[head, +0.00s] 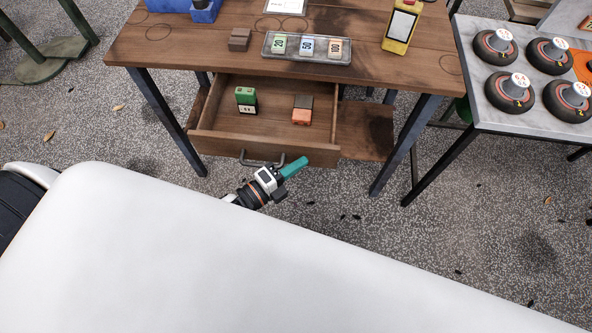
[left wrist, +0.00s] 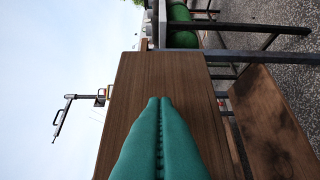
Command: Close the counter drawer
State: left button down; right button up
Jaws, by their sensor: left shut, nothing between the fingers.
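The counter drawer (head: 215,141) is pulled out from under the wooden counter (head: 190,55) in the head view. Its front carries a dark bar handle (head: 262,164). A green-and-white block (head: 245,98) and an orange-and-grey block (head: 302,109) lie inside. My left gripper (head: 301,161) is shut and empty. Its teal fingers lie at the right part of the drawer front, just right of the handle; I cannot tell if they touch. In the left wrist view the closed fingers (left wrist: 160,103) point at a brown wooden panel (left wrist: 140,75), apparently the drawer front. My right gripper is not in view.
On the counter are a grey tray with tagged items (head: 270,54), a yellow device (head: 400,28) and a brown block (head: 239,39). A grey table with several black wheels (head: 509,92) stands at right. Dark counter legs (head: 167,120) flank the drawer. The speckled floor in front is mostly clear.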

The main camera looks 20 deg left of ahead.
aim_at(305, 102)
pick_arm(q)
jog(key=w+a+b, duration=0.1)
jog(key=w+b, duration=0.1)
jog(key=w, duration=0.4)
jog(key=w+a+b, duration=0.2)
jog(key=w, duration=0.4)
jog(key=w+a+b, duration=0.1)
jog(key=w+b, duration=0.1)
jog(key=w, duration=0.5)
jog(key=shift+a+f, duration=0.1)
jog(key=shift+a, duration=0.25)
jog(key=shift+w+a+b, duration=0.15)
jog(key=shift+w+b, duration=0.15)
jog(key=shift+w, duration=0.15)
jog(key=shift+r, duration=0.3)
